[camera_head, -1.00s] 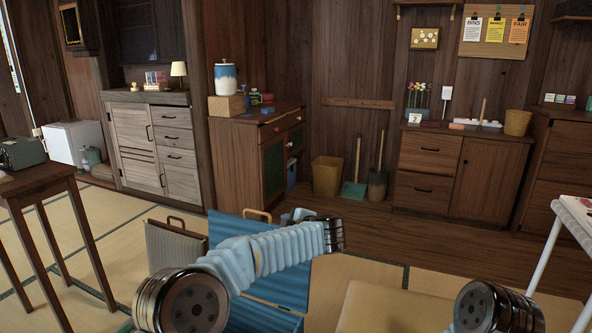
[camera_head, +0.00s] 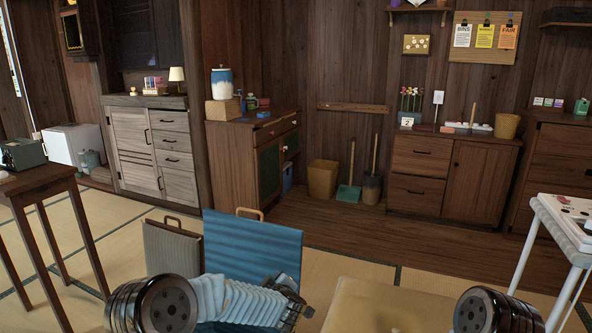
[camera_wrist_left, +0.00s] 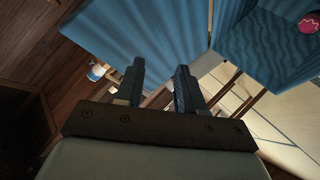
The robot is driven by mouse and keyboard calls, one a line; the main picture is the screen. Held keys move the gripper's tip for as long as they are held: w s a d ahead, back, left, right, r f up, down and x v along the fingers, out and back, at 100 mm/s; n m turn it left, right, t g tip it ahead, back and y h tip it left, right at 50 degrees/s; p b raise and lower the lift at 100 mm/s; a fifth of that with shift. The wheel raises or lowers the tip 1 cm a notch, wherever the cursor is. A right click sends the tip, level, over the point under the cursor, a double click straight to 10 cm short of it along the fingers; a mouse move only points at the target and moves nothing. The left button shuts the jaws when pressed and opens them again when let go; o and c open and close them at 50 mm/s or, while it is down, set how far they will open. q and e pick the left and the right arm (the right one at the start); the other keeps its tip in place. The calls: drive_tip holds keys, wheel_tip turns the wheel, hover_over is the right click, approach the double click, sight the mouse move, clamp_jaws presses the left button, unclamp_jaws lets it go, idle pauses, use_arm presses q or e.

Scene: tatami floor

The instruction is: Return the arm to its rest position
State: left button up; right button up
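My left arm reaches in low at the bottom of the head view, in front of a blue ribbed case with a wooden handle (camera_head: 255,243). My left gripper (camera_head: 296,308) is at the arm's far end, partly cut by the picture's lower edge. In the left wrist view its two fingers (camera_wrist_left: 157,88) stand apart with nothing held between them. Blue ribbed panels (camera_wrist_left: 150,35) show beyond the fingers there. Only a round joint of my right arm shows at the lower right of the head view; my right gripper is out of view.
A grey case (camera_head: 172,247) stands beside the blue one. A dark wooden table (camera_head: 45,187) is at the left, and a white-legged table (camera_head: 560,230) at the right. Cabinets line the back wall. A tan surface (camera_head: 375,308) lies between my arms.

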use_arm(q)
drive_tip(key=s+a+f+m+g+h, duration=0.3)
drive_tip(key=s+f+m+g+h, duration=0.25)
drive_tip(key=s+f, duration=1.2)
drive_tip(key=s+f+m+g+h, duration=0.1)
drive_tip(key=s+f+m+g, duration=0.1)
drive_tip(key=s, duration=0.9)
drive_tip(key=s+a+f+m+g, duration=0.1)
drive_tip(key=s+f+g, duration=0.3)
drive_tip(key=s, duration=0.8)
drive_tip(key=shift+s+a+f+m+h, duration=0.2)
drive_tip(key=shift+f+m+h, duration=0.2)
drive_tip(key=shift+f, duration=0.35)
drive_tip(key=shift+w+g, duration=0.1)
drive_tip(key=shift+g, duration=0.15)
